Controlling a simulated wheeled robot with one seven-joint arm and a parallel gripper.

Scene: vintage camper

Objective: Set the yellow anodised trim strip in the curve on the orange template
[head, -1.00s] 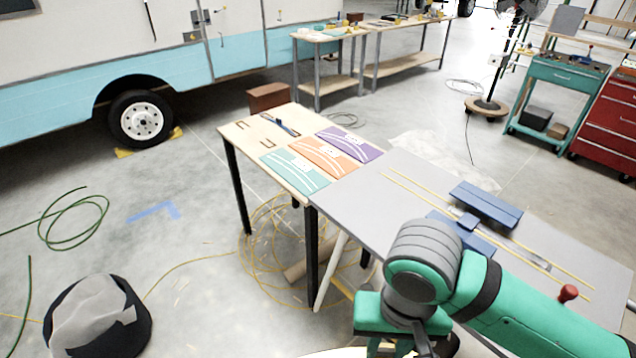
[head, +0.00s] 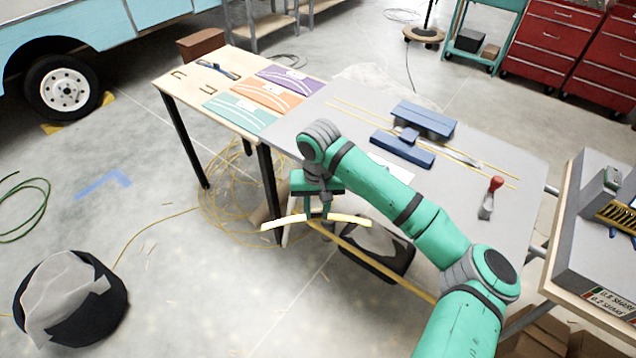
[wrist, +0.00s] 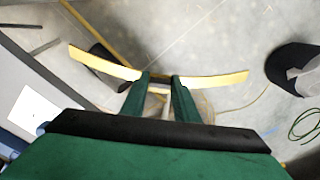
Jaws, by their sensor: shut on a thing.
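My gripper (head: 316,214) is shut on a curved yellow trim strip (head: 349,218), near the strip's middle. It holds the strip in the air off the near edge of the grey table, over the floor. In the wrist view the strip (wrist: 220,79) sticks out on both sides of my gripper (wrist: 160,84) and bends in a shallow arc. The orange template (head: 262,95) lies flat on the wooden table, between a teal template (head: 238,113) and a purple template (head: 291,78). White curved lines show on it. My gripper is apart from it, nearer and to its right.
The grey table (head: 470,205) carries a blue bending tool (head: 402,148), long thin yellow strips (head: 365,113) and a red-knobbed tool (head: 491,195). A blue-handled tool (head: 217,69) lies behind the templates. A dark bin (head: 380,250) and coiled yellow strip lie on the floor below.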

